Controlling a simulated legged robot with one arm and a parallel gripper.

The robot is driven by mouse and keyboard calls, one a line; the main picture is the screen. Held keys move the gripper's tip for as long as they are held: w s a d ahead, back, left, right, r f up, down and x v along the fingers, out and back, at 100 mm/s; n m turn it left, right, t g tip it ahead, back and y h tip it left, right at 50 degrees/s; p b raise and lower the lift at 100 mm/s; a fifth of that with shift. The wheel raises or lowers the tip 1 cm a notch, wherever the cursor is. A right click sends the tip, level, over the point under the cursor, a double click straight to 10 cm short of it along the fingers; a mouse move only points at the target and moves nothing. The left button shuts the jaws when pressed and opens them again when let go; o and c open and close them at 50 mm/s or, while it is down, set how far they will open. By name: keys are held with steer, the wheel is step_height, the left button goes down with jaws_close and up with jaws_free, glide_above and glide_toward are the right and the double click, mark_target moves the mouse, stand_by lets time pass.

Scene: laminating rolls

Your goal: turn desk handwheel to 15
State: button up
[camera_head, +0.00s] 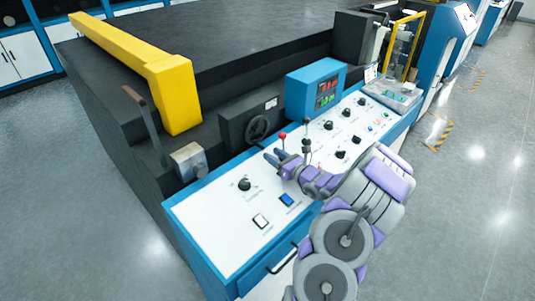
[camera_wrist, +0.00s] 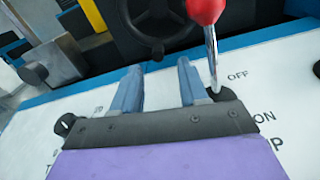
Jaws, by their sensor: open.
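A black handwheel (camera_head: 258,128) is mounted on the dark box at the back edge of the white control desk (camera_head: 215,225). It also shows at the top of the wrist view (camera_wrist: 158,22), partly cut off by the frame edge. No scale or number on it can be read. My gripper (camera_head: 277,156) is over the desk, in front of the handwheel and apart from it. In the wrist view its two blue fingers (camera_wrist: 160,82) are spread with nothing between them, pointing toward the wheel.
A red-knobbed lever (camera_head: 283,136) stands close beside my fingers; in the wrist view (camera_wrist: 207,10) it is just right of them, by an "OFF" label. Several black knobs (camera_head: 328,125) and a blue display box (camera_head: 315,90) lie to the right. A yellow beam (camera_head: 140,60) is behind.

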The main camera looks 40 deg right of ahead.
mark_target(262, 133)
steer(key=shift+w+a, duration=0.2)
steer(key=shift+w, duration=1.7)
jaws_close()
